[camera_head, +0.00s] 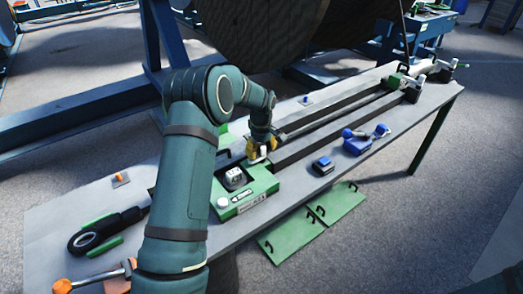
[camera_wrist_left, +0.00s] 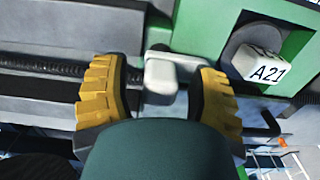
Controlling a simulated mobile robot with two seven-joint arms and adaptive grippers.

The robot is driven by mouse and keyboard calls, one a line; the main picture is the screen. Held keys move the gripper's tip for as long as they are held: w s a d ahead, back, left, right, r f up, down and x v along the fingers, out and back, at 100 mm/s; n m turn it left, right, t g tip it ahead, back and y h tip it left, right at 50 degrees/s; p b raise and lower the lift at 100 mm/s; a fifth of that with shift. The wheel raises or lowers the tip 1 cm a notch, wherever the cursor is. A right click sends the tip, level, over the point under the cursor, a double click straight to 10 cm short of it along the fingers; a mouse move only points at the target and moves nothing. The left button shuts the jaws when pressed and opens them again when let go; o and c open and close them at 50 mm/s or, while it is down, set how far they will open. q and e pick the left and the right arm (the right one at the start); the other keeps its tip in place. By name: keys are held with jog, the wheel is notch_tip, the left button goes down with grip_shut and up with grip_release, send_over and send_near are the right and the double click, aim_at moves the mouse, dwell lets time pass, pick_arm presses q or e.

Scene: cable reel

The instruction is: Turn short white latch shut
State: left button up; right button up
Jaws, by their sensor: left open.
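The short white latch (camera_wrist_left: 162,72) shows in the left wrist view beside a green housing (camera_wrist_left: 215,25). It lies between the two yellow fingertips of my left gripper (camera_wrist_left: 160,88). The jaws are open, with a gap between the latch and the left finger; the right finger is close to its right end, and I cannot tell if it touches. In the head view my left gripper (camera_head: 261,148) is down at the far end of the green box (camera_head: 258,188). The latch cannot be made out there. My right gripper is not in view.
A white block marked A21 (camera_wrist_left: 258,63) sits right of the latch. A white knob (camera_head: 222,202) is on the green box. Long dark rails (camera_head: 330,120) run along the table. Blue items (camera_head: 356,142) lie at right. Green panels (camera_head: 290,231) lie on the floor.

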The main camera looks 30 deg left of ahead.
pick_arm(q)
grip_shut()
jog(key=shift+m, duration=0.3)
jog(key=m+p, duration=0.1)
jog(key=m, duration=0.2)
jog(key=shift+m, duration=0.3)
jog(key=m+p, duration=0.1)
jog(key=m, duration=0.3)
jog(key=shift+m+p, duration=0.3)
jog(key=m, duration=0.4)
jog(key=shift+p, duration=0.4)
jog(key=shift+m+p, duration=0.3)
jog(key=shift+m, duration=2.3)
